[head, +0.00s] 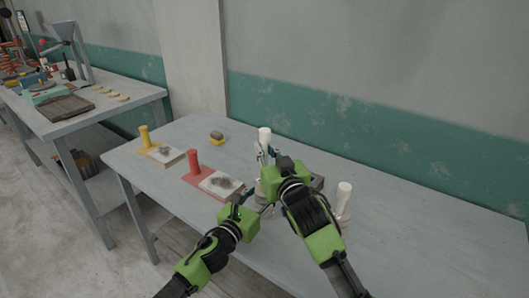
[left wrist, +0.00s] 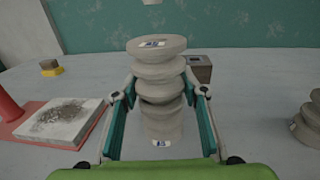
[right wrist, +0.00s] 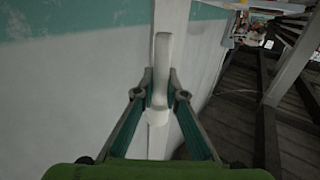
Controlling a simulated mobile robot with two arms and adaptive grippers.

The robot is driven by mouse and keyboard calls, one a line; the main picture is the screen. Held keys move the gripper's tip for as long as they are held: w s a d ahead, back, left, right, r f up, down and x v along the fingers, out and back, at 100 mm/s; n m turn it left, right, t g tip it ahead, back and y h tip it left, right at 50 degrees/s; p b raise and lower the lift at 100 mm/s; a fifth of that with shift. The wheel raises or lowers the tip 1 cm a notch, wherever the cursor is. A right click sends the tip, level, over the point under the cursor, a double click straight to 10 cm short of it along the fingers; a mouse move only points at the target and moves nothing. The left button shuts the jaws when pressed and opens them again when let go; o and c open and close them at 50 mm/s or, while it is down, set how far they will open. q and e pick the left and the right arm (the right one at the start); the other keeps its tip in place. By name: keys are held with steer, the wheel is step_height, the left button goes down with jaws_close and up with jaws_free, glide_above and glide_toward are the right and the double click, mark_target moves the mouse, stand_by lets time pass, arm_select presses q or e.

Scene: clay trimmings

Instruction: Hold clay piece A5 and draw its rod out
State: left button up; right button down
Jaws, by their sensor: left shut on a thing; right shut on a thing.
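The clay piece (left wrist: 160,92) is grey and ribbed, with small labels too small to read. It stands upright between the fingers of my left gripper (left wrist: 160,84), which is shut on it. In the head view the clay (head: 259,189) is mostly hidden behind my right arm. The white rod (head: 264,134) is upright in my right gripper (head: 264,153); the right wrist view shows the rod (right wrist: 162,55) between the shut fingers. In the left wrist view the rod's lower end (left wrist: 152,2) shows above the clay, apart from its top.
Another clay piece with a white rod (head: 343,194) stands to the right. A dark box (head: 317,182) is behind my right gripper. A red post (head: 194,161), a white slab (head: 230,185) and a yellow post (head: 145,136) are to the left. The table's right part is clear.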

arm_select(q)
steer(key=o, duration=1.7)
